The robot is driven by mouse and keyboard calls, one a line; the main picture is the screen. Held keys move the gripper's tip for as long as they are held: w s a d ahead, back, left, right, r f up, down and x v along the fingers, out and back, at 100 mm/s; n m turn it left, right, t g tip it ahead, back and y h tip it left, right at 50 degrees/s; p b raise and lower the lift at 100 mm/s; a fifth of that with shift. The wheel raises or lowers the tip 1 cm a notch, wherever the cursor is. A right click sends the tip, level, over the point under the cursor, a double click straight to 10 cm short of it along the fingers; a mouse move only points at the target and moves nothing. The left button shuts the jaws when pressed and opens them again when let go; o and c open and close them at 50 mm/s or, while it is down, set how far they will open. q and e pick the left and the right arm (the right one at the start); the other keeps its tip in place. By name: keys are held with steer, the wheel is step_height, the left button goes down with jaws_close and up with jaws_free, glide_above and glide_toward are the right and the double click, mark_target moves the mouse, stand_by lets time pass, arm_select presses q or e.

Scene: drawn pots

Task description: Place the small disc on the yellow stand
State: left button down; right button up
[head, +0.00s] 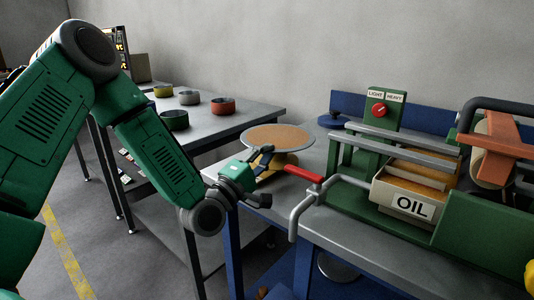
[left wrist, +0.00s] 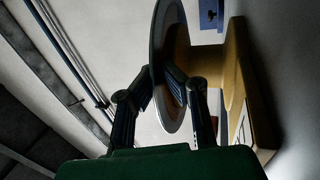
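The small disc (head: 278,136), round with a tan top and grey rim, lies about level at the table's near left corner in the head view. In the left wrist view the disc (left wrist: 157,45) shows nearly edge-on. My left gripper (left wrist: 160,70) has its fingertips on either side of the rim and looks shut on it. It also shows at the disc's near edge in the head view (head: 264,172). The yellow stand (head: 272,167) is under the disc, partly hidden; its neck and wide base (left wrist: 236,75) show in the left wrist view. Whether disc and stand touch is unclear. My right gripper is out of view.
A green machine with an OIL tray (head: 411,204) fills the table's right side. Another table (head: 255,112) behind left carries several coloured pots. Open floor lies at the left.

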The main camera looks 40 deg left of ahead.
arm_select(q)
steer(key=c, duration=1.6)
jaws_free()
steer(key=shift+c, duration=0.2)
steer(key=v, duration=1.2)
